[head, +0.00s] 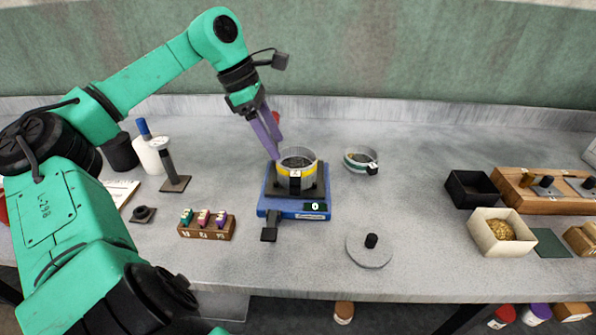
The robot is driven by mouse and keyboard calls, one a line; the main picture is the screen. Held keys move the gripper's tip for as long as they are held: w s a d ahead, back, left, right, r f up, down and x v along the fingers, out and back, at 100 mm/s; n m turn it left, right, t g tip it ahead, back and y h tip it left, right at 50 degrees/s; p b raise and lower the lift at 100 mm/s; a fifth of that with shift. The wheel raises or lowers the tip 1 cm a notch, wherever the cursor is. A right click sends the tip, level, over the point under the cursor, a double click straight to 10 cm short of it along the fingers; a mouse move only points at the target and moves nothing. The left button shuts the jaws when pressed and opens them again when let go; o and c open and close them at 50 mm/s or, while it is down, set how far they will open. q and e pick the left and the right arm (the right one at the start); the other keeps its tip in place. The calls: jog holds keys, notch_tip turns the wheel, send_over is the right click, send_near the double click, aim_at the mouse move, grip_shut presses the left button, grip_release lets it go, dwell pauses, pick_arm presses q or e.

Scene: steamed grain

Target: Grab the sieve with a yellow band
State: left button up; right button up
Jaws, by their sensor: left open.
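The sieve with a yellow band (297,173) is a grey round cup standing upright on a blue scale (290,208) at the middle of the table. Its open top shows a dark inside. My left gripper (272,150), with purple fingers, points down at the sieve's upper left rim. The jaws are open, and I cannot tell whether a fingertip touches the rim. My right gripper is not in view.
A green-banded round sieve (360,160) lies right of the scale. A grey disc lid with a black knob (369,250) lies in front. A small rack (207,225) stands left; a white box of grain (500,232) and black box (470,188) stand right.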

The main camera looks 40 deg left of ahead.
aim_at(294, 173)
pick_arm(q)
jog(key=p+x, duration=0.1)
jog(key=x, duration=0.8)
jog(key=shift+w+d+r+p, duration=0.1)
jog(key=shift+d+p, duration=0.1)
jog(key=shift+p, duration=0.2)
jog(key=shift+w+f, duration=0.15)
jog(key=shift+f, duration=0.2)
grip_shut()
